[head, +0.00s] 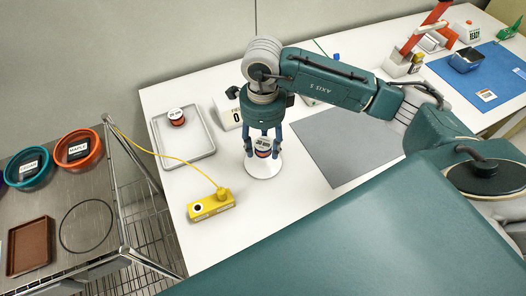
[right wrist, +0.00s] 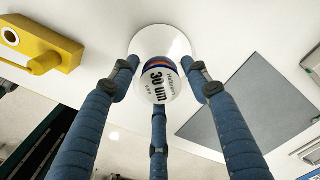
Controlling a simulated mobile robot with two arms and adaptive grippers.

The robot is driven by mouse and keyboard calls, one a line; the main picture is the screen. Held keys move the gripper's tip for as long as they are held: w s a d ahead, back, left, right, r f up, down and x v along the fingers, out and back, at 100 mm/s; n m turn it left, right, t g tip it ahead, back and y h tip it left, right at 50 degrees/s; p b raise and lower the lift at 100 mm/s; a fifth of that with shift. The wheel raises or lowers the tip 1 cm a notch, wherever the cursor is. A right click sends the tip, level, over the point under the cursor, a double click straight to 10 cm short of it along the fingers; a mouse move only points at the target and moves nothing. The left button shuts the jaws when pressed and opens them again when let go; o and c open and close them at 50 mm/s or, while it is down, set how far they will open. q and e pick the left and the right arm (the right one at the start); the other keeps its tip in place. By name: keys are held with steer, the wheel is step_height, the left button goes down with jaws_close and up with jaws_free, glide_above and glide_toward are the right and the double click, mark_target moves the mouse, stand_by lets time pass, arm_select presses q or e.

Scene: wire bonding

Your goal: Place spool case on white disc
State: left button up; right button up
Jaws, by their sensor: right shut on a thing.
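The spool case (head: 263,147), a small round case with a white label and red and blue bands, is between the fingers of my right gripper (head: 263,145). In the right wrist view the case (right wrist: 158,82) shows "30 um" on its label, and the blue fingers of the gripper (right wrist: 157,85) close around it. The white disc (head: 262,168) lies on the white table directly below the case. It also shows behind the case in the right wrist view (right wrist: 160,40). I cannot tell whether the case touches the disc. My left gripper is not in view.
A yellow device (head: 211,206) with a cable stands left of the disc. A grey tray (head: 186,152) holds another spool case (head: 176,117). A grey mat (head: 345,150) lies to the right. A white box (head: 228,112) stands behind the gripper.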

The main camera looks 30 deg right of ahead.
mark_target(263, 144)
step_height(263, 144, down, 5)
steer(key=shift+r+p, duration=0.2)
steer(key=shift+p, duration=0.2)
steer(key=shift+f, duration=0.3)
steer(key=o, duration=1.2)
steer(key=shift+c, duration=0.2)
steer(key=shift+r, duration=0.15)
steer(key=shift+r, duration=0.2)
step_height(263, 144, up, 12)
steer(key=shift+f+b, duration=0.15)
steer(key=shift+b, duration=0.8)
